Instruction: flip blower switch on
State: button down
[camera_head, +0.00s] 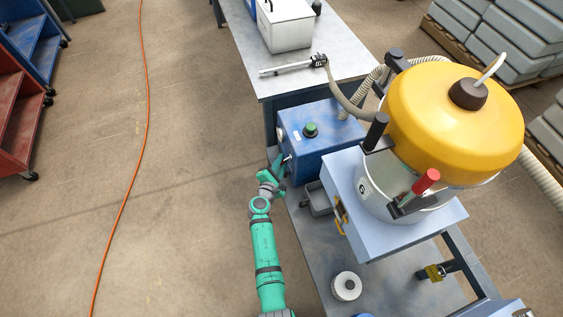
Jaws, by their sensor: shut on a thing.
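The blue blower box (322,138) stands on the grey bench, left of the yellow-topped machine. A green knob (311,129) sits on its top face. A small light lever switch (287,157) shows on the box's left face. My green arm reaches up from the bottom, and my gripper (281,165) is at that face, right at the lever. The gripper looks shut on the switch lever. The fingertips are small here, and the lever's exact position is hard to see.
The yellow-lidded hopper (440,105) with a red-handled clamp (426,181) stands to the right. A white roll (346,286) sits on the lower shelf. An orange cable (143,110) crosses the open floor at left.

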jog(key=shift+r, duration=0.15)
jog(key=shift+a+r+m+g+y, duration=0.25)
jog(key=shift+r+m+g+y, duration=0.65)
jog(key=shift+m+g+y, duration=0.4)
jog(key=shift+d+r+m+g+y, duration=0.1)
jog(key=shift+r+m+g+y, duration=0.3)
jog(key=shift+r+m+y, duration=0.6)
jog(key=shift+d+r+m+g+y, duration=0.2)
jog(key=shift+m+g+y, duration=0.3)
jog(key=shift+y, duration=0.5)
jog(key=c, duration=2)
grip_release()
jog(key=shift+a+f, duration=0.1)
